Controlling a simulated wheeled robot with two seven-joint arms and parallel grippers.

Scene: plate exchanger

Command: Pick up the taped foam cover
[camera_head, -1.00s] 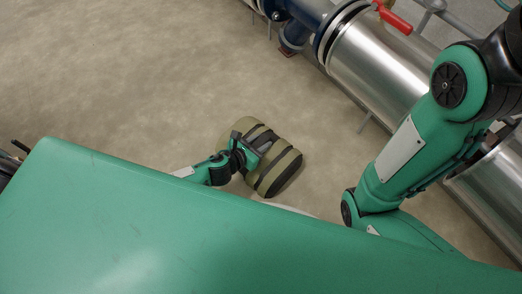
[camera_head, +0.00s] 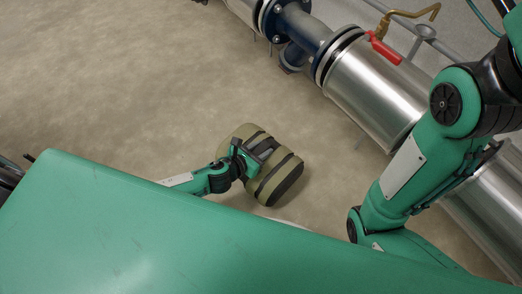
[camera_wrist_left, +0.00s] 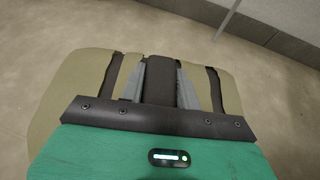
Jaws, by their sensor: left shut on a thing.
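The taped foam cover (camera_head: 284,181) is a thick, rounded olive-tan piece with dark tape bands, in the middle of the head view. My left gripper (camera_head: 262,151) is shut on it, with the fingers along a dark band. In the left wrist view the cover (camera_wrist_left: 75,85) fills the middle, and the two grey fingers of my left gripper (camera_wrist_left: 160,85) lie on either side of a dark strip. The underside of the cover is hidden, so I cannot tell how far it is from the floor. My right arm shows at the right of the head view, but its gripper is out of view.
Silver-clad pipes (camera_head: 375,85) with blue flanges (camera_head: 291,20) and a red-handled valve (camera_head: 384,48) run along the upper right. The beige floor (camera_head: 120,80) is clear at the left and middle. A wall (camera_wrist_left: 275,35) shows in the left wrist view.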

